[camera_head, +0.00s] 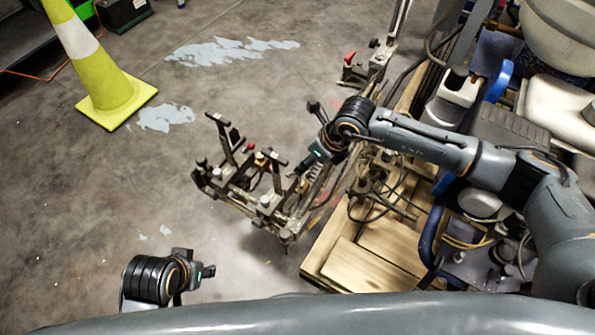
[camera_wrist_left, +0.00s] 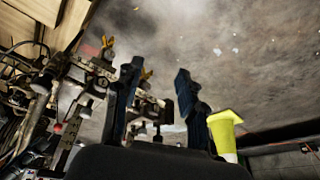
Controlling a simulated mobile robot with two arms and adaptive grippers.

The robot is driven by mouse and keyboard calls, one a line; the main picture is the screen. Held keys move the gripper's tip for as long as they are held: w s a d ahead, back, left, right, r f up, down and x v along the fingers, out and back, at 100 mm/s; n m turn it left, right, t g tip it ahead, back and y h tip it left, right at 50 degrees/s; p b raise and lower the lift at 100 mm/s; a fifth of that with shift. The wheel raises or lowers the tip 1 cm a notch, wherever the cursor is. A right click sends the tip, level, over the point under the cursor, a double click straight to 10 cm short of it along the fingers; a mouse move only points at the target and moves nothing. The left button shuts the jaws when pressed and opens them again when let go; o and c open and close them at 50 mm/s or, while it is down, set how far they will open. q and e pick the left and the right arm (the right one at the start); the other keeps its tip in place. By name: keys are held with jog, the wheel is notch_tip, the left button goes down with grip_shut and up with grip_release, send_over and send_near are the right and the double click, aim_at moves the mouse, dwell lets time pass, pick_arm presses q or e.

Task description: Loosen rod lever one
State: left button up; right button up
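The line striper's rod assembly (camera_head: 235,188) stands over the floor left of the machine, with several upright rods and black T-shaped handles. I cannot tell which lever is rod lever one. My left gripper (camera_head: 187,272) is at the lower left in the head view, apart from the assembly. In the left wrist view its two dark fingers (camera_wrist_left: 157,100) are spread with nothing held between them. Parts of the rod assembly (camera_wrist_left: 92,72), with yellow-orange levers, show to the left and behind the fingers. My right gripper (camera_head: 312,150) is beside the assembly's right end; its fingers are not clear.
A yellow-green cone (camera_head: 105,88) with a white band stands at the upper left; it also shows in the left wrist view (camera_wrist_left: 225,130). A wooden pallet (camera_head: 365,262) lies under the machine on the right. The floor between my left gripper and the assembly is clear.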

aim_at(295, 173)
jog(key=b+x, duration=0.1)
jog(key=x, duration=0.5)
jog(key=shift+a+f, duration=0.15)
jog(key=shift+f, duration=0.15)
pick_arm(q)
jog(key=shift+b+v, duration=0.3)
jog(key=shift+v, duration=0.95)
pick_arm(e)
jog(key=shift+w+a+f, duration=0.2)
jog(key=shift+a+f, duration=0.05)
jog(key=shift+f, duration=0.35)
pick_arm(q)
jog(key=shift+s+a, duration=0.1)
pick_arm(e)
jog(key=shift+c, duration=0.5)
grip_shut()
